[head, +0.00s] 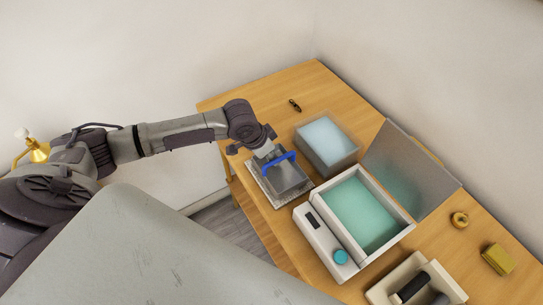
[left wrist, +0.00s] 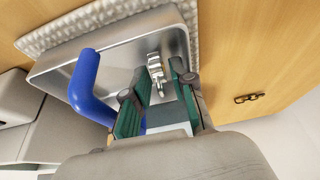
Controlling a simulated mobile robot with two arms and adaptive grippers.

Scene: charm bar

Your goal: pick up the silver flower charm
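The silver flower charm (left wrist: 157,72) shows in the left wrist view as a small shiny piece on a silver tray (left wrist: 120,62). The tray has a blue handle (left wrist: 86,85) and sits on a pale textured mat (left wrist: 75,25). My left gripper (left wrist: 160,84) is open above the tray, with its green-padded fingers on either side of the charm's near end. I cannot tell whether they touch it. In the head view, my left gripper (head: 264,151) reaches down over the tray (head: 287,181), and the charm cannot be made out there. My right gripper is not in view.
Right of the tray stand a box with a pale blue top (head: 327,138) and an open-lidded bath of green liquid (head: 365,210). A small dark clasp (head: 295,105) lies farther back. A gold ring (head: 459,219) and yellow block (head: 497,259) lie at right.

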